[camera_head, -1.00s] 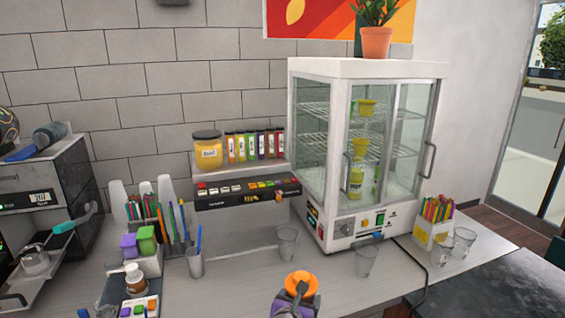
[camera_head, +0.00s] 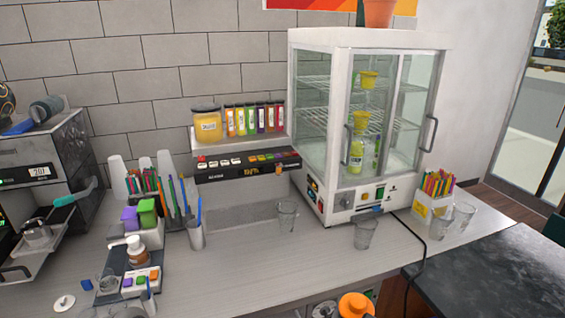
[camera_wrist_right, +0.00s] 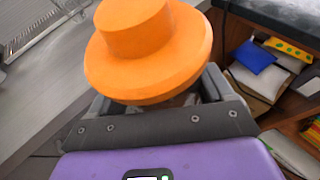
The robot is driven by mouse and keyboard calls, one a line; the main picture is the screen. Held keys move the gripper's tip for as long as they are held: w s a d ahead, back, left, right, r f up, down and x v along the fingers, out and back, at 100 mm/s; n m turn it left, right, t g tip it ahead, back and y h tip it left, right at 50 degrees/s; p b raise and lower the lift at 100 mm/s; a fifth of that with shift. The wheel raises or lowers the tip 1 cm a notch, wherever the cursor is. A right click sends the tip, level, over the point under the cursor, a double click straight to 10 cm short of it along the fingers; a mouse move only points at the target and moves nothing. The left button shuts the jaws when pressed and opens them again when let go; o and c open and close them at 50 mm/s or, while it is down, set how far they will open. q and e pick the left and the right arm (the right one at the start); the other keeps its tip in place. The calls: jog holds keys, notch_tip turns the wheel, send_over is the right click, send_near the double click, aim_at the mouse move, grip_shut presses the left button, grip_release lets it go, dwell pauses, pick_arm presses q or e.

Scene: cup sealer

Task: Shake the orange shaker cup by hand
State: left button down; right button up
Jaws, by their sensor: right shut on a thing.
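The orange shaker cup (camera_head: 355,305) shows at the bottom edge of the head view, in front of the counter's front edge. Only its orange top shows there. In the right wrist view the orange lid (camera_wrist_right: 150,50), wide with a raised cap, fills the upper middle. My right gripper (camera_wrist_right: 165,100) is shut on the shaker cup, its dark fingers around the body below the lid. The cup's body is mostly hidden by the lid and the gripper. My left gripper is in neither view.
A glass display cabinet (camera_head: 368,130) stands at the back of the counter. Clear cups (camera_head: 365,232) stand in front of it. A dark worktop (camera_head: 490,265) lies at the right.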

jog(key=shift+w+r, duration=0.1)
jog(key=a+m+g+h, duration=0.2)
jog(key=a+m+h, duration=0.2)
jog(key=a, duration=0.9)
jog(key=shift+a+r+m+g+h, duration=0.25)
jog(key=shift+m+g+h, duration=0.05)
jog(key=shift+h, duration=0.1)
